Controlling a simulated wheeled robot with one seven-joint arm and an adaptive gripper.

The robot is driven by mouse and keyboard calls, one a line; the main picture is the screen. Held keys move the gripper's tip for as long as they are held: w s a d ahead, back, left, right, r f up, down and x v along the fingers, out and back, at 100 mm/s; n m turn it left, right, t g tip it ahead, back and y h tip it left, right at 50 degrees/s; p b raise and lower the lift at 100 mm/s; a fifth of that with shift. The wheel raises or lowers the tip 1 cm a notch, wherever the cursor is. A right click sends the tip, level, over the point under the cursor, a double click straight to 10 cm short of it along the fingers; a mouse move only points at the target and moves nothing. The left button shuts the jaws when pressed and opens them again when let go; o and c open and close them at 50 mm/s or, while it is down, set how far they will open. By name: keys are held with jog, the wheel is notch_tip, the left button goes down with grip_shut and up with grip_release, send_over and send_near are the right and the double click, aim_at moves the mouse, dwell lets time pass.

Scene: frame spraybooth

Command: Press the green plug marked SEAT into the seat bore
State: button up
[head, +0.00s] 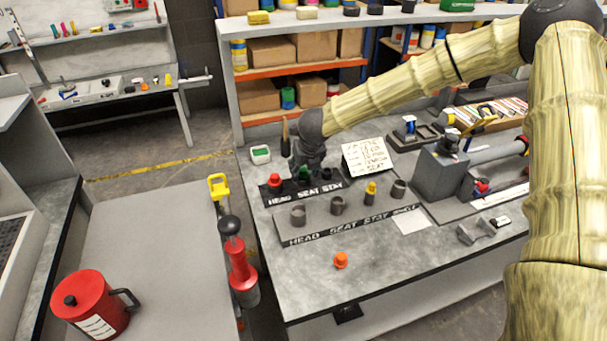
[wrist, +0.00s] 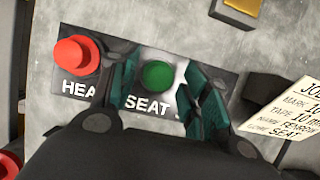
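The green plug (head: 304,173) stands in the SEAT place of the small black rear rack (head: 332,186), beside a red plug (head: 275,181) at HEAD. My gripper (head: 308,166) is over it, pointing down. In the wrist view the green plug (wrist: 157,75) sits between the two dark teal fingers of my gripper (wrist: 160,85), with narrow gaps on both sides, so the fingers look open around it. The front block (head: 318,236) is labelled HEAD, SEAT, STAY, ANGLE. Its seat bore (head: 337,206) is a grey open-topped collar, second from left, and looks empty.
A yellow-topped plug (head: 370,190) stands at STAY on the front block. An orange plug (head: 340,260) lies on the bare front bench. A written job card (head: 367,157) stands right of my gripper. A white-and-green container (head: 260,154) and grey machine (head: 440,172) flank the area.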

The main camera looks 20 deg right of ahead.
jog(key=c, duration=0.6)
jog(key=shift+r, duration=0.1)
